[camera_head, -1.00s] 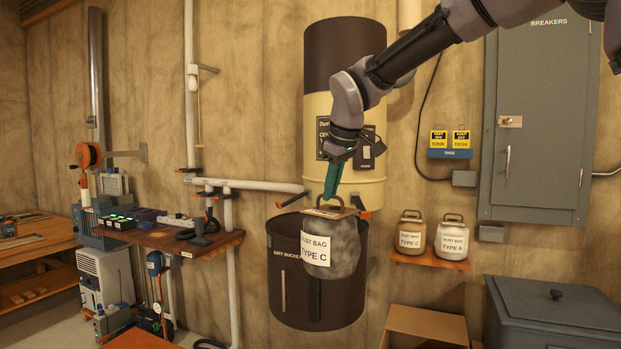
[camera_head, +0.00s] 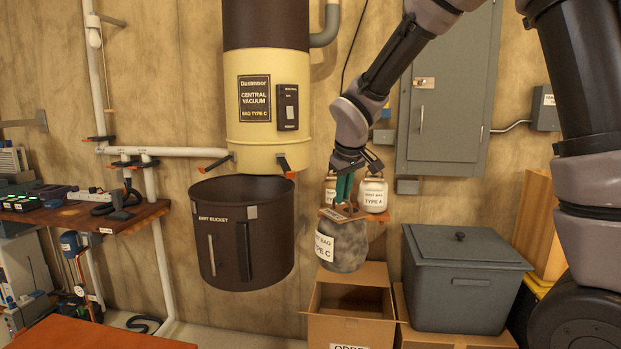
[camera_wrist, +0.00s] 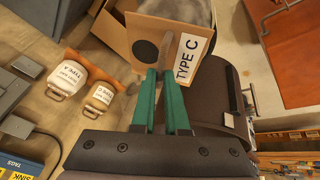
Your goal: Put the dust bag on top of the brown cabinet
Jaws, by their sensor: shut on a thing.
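The dust bag (camera_head: 346,246) is a dusty grey sack with a flat brown collar and a white TYPE C label. It hangs upright in the air from its handle. My gripper (camera_head: 343,200), with green fingers, is shut on that handle from above. In the wrist view the bag (camera_wrist: 180,10) lies beyond the gripper (camera_wrist: 164,78), with a dark round hole in its collar. A flat reddish-brown top (camera_head: 100,337) shows at the lower left, cut off by the frame; it may be the brown cabinet, but its front is hidden.
The open dirt bucket (camera_head: 240,270) hangs under the central vacuum (camera_head: 265,140), left of the bag. Cleaner dust bags (camera_head: 373,195) stand on a wall shelf behind my gripper. An open cardboard box (camera_head: 350,328) and a grey lidded bin (camera_head: 460,290) stand low, below and right.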

